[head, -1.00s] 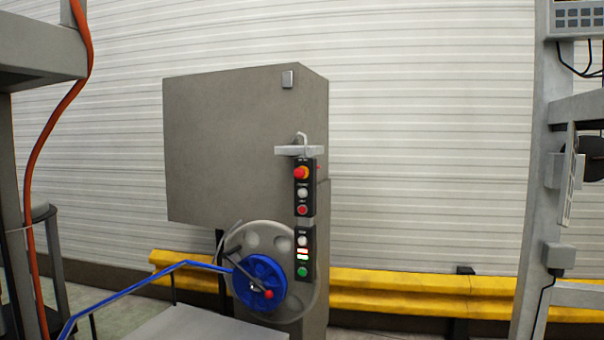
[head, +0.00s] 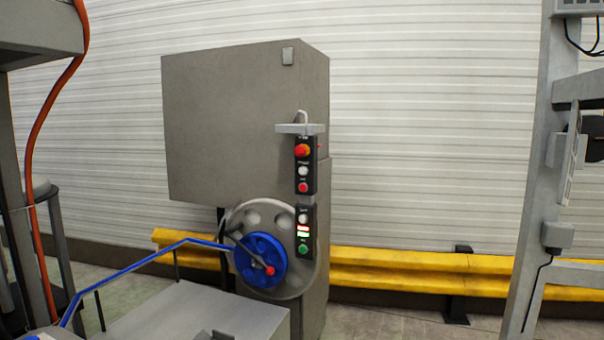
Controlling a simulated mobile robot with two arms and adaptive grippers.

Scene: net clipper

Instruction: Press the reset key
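A tall grey machine cabinet (head: 235,120) stands ahead, left of centre. A narrow black control panel runs down its right front edge. The upper panel section (head: 305,163) has a red emergency stop knob on a yellow base (head: 303,151), a white key (head: 303,171) and a red key (head: 303,188). The lower section (head: 305,241) has a white key (head: 303,218), small lit red and green displays (head: 303,229) and a green key (head: 303,250). The labels are too small to read, so I cannot tell which one is the reset key. Neither gripper shows.
A wheel with a blue hub (head: 259,262) and red-knobbed crank sits beside the lower panel. A grey table (head: 190,315) and a blue rail (head: 130,278) lie in front. A yellow guard rail (head: 400,262) runs along the wall. A grey post (head: 535,180) stands at right.

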